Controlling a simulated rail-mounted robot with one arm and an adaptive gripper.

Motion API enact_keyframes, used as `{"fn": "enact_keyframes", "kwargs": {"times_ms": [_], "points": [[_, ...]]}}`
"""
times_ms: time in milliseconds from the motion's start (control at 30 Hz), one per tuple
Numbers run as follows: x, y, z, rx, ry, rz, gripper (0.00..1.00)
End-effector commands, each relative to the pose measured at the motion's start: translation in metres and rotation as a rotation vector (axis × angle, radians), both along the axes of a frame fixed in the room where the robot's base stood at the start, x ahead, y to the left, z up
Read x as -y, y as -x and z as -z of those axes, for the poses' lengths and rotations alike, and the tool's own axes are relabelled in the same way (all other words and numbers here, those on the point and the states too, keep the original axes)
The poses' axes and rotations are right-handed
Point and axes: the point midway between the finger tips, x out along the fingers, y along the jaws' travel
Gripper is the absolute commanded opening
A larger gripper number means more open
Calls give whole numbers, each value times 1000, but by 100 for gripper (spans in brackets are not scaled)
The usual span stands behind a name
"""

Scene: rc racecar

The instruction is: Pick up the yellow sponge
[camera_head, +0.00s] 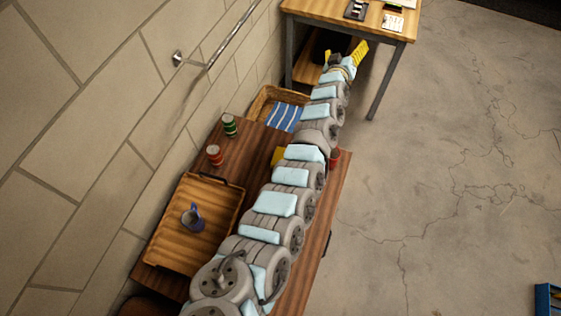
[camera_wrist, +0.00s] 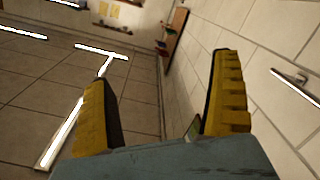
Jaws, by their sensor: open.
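In the head view a yellow patch, likely the sponge (camera_head: 277,156), lies on the dark wooden table (camera_head: 252,137). My arm covers part of it, so its full shape is hidden. My gripper (camera_head: 343,54) is far beyond it, past the table's far end and near the light wooden table at the top. In the wrist view my gripper (camera_wrist: 162,67) has its two yellow fingers wide apart with nothing between them. The wrist view looks out over the room and wall, and I make out no sponge there.
A green can (camera_head: 229,125) and red can (camera_head: 214,154) stand left of the sponge. A wooden tray (camera_head: 166,258) holds a blue mug (camera_head: 193,217). A basket (camera_head: 262,102) holds a blue striped cloth (camera_head: 285,117). A wall rail (camera_head: 231,37) runs above. Floor at right is mostly clear.

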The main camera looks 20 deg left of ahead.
Motion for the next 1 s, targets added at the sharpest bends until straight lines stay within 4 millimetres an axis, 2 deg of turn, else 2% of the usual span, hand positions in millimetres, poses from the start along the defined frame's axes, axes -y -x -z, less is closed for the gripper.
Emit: {"fn": "enact_keyframes", "kwargs": {"times_ms": [67, 200, 367, 467, 667, 800, 1000], "points": [[4, -6, 4, -60, -16, 55, 94], [15, -4, 16, -184, -48, 151, 94], [21, 12, 40, -348, -104, 249, 94], [17, 30, 61, -466, -145, 298, 94], [-6, 85, 111, -725, -234, 367, 94], [-38, 139, 149, -934, -289, 386, 94], [-87, 215, 186, -1190, -337, 376, 94]]}}
